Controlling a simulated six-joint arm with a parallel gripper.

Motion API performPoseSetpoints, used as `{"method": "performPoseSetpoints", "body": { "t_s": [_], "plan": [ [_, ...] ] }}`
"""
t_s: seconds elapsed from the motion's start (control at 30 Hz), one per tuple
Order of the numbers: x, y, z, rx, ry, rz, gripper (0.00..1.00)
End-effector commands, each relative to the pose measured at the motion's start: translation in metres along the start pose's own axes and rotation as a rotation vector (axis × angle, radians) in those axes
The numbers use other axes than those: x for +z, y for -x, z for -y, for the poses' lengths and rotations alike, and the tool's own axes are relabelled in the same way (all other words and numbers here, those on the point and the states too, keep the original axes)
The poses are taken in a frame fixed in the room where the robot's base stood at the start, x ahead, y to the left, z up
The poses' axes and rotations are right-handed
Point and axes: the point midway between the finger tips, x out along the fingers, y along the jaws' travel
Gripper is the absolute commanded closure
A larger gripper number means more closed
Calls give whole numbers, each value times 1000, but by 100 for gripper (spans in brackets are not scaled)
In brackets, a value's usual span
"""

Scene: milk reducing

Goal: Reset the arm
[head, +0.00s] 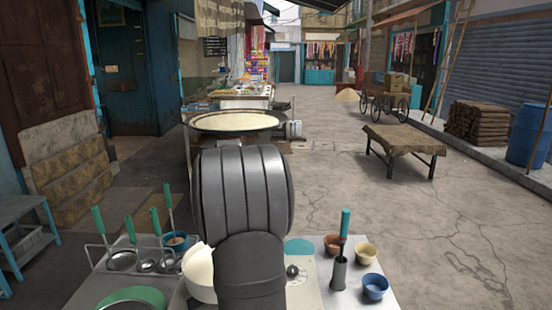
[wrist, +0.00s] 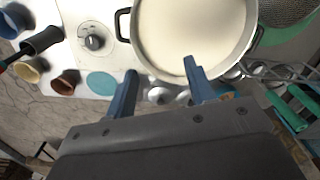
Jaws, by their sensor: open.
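My gripper (wrist: 158,80) is open, with its two blue fingers apart and nothing between them in the wrist view. A pot of milk (wrist: 195,35) with dark handles sits on the white stove at the top of that view, beyond the fingertips. In the head view the pot (head: 199,272) shows only in part, at the left of my grey arm. My arm stands in the middle of the head view and hides my gripper and much of the table there.
A stove knob (head: 293,272) and blue disc (head: 299,246) lie right of my arm. Blue cup (head: 375,287), yellow cup (head: 366,253) and dark utensil holder (head: 339,272) stand farther right. Green-handled ladles (head: 154,222) stand in a rack at left. A wide pan (head: 236,122) is beyond.

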Motion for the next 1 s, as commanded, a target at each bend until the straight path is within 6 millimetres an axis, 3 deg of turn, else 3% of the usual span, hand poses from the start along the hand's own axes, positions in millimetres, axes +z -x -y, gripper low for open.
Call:
{"method": "performPoseSetpoints", "body": {
  "t_s": [0.3, 0.6, 1.0],
  "plan": [
    [27, 9, -59, 0, -185, -1, 50],
    [53, 16, -101, 0, -329, -1, 50],
    [55, 18, -101, 0, -275, 0, 50]
  ]
}}
